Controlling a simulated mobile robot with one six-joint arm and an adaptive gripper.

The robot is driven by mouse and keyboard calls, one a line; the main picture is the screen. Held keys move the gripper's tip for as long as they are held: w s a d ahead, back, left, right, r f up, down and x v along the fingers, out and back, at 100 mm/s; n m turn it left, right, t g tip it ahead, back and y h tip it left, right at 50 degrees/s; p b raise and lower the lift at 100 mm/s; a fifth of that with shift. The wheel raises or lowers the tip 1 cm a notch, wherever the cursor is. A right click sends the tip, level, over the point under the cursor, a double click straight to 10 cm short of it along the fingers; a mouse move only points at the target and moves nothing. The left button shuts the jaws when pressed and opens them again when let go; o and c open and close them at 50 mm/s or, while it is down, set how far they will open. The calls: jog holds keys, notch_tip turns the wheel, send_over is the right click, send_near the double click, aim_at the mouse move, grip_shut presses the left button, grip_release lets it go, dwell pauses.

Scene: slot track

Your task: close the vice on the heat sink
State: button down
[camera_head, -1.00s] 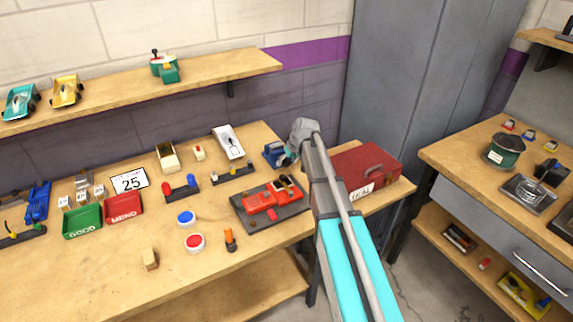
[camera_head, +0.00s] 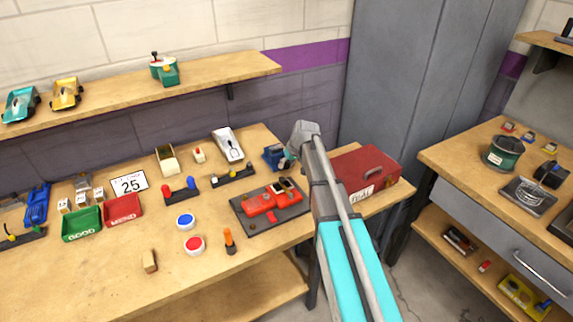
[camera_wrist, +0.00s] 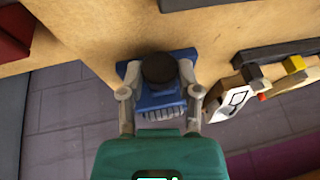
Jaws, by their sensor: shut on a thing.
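The blue vice (camera_head: 272,154) stands at the back right of the workbench, left of the red case. In the wrist view the vice (camera_wrist: 160,97) sits between my fingers, with a dark round knob (camera_wrist: 158,68) on its side away from my palm. A grey finned block, which looks like the heat sink (camera_wrist: 161,114), shows at its near side; whether both vice jaws touch it cannot be seen. My gripper (camera_wrist: 158,74) has its fingertips on either side of the dark knob and is shut on it. In the head view my wrist partly covers the vice.
A red case (camera_head: 366,168) stands just right of my arm. A dark mat (camera_head: 246,218) with a red car body lies in front of the vice. A white tray (camera_head: 228,144) and a small rack (camera_head: 233,176) are to its left. A grey cabinet (camera_head: 415,75) rises behind.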

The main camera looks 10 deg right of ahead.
jog(key=shift+f+y, duration=0.1)
jog(key=shift+y, duration=0.2)
jog(key=y+b, duration=0.1)
jog(key=g+y+b, duration=0.1)
jog(key=m+y+b, duration=0.1)
jog(key=y, duration=0.1)
jog(key=shift+w+d+f+b, duration=0.1)
jog(key=shift+d+f+b, duration=0.2)
jog(key=shift+b, duration=0.1)
jog(key=shift+r+m+g+y+b, duration=0.1)
jog(key=shift+m+g+y+b, duration=0.25)
jog(key=shift+y+b, duration=0.7)
jog(key=shift+r, duration=0.1)
jog(key=shift+c, duration=1.5)
grip_release()
jog(key=shift+r+p, duration=0.15)
jog(key=shift+p, duration=0.4)
